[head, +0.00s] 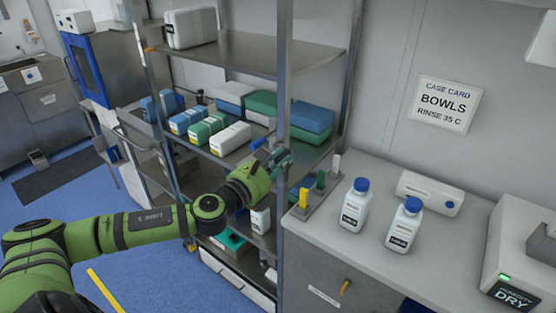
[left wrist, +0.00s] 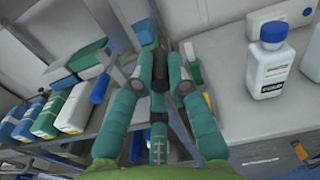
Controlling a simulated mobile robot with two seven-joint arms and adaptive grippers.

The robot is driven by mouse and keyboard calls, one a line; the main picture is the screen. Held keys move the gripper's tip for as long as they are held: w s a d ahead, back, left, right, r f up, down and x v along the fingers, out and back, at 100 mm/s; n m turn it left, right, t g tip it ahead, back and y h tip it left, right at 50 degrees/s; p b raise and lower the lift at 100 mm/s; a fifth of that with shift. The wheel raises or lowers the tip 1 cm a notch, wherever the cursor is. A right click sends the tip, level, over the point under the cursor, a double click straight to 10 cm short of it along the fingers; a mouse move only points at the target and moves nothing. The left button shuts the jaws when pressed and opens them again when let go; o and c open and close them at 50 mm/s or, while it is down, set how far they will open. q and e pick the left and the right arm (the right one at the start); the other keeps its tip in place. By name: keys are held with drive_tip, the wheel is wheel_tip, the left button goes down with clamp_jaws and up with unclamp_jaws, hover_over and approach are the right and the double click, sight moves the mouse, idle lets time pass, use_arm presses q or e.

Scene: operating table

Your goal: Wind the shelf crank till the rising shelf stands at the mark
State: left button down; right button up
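My left gripper (head: 274,157) is at the front post (head: 284,75) of the shelf rack. In the left wrist view its teal fingers (left wrist: 159,66) converge around a dark patch. I cannot tell whether that is finger pads or a held part. A small blue handle-like piece (head: 258,143) is just left of the fingers; it also shows in the left wrist view (left wrist: 100,88), apart from the fingertips. It may belong to the crank, whose body I cannot make out. The middle shelf (head: 190,146) carries several boxes. I cannot make out the mark. My right gripper is out of view.
A grey counter (head: 330,232) at right holds two white bottles with blue caps (head: 356,204), a white box (head: 429,192) and a stand with coloured pegs (head: 304,207). A drying unit (head: 515,275) is at far right. The blue floor (head: 135,240) at left is mostly clear.

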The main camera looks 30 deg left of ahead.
use_arm(q)
drive_tip(key=shift+r, duration=0.2)
drive_tip(key=n, duration=0.1)
drive_tip(key=r+n, duration=0.1)
drive_tip(key=n, duration=0.2)
drive_tip(key=shift+a+r+n+p, duration=0.3)
drive_tip(key=shift+r+n+p, duration=0.05)
drive_tip(key=shift+n, duration=0.05)
drive_tip(key=shift+w+a+r+n+p, duration=0.1)
drive_tip(key=shift+a+r+n+p, duration=0.4)
drive_tip(key=shift+n, duration=1.35)
drive_tip(key=shift+w+a+r+n+p, duration=0.2)
drive_tip(key=shift+a+n+p, duration=0.45)
drive_tip(key=shift+n, duration=1.25)
drive_tip(key=shift+s+a+r+n+p, duration=0.1)
drive_tip(key=shift+a+r+n+p, duration=0.5)
drive_tip(key=shift+n, duration=1.25)
drive_tip(key=shift+a+f, duration=0.15)
drive_tip(key=c, duration=1.2)
unclamp_jaws()
drive_tip(key=shift+f, duration=0.15)
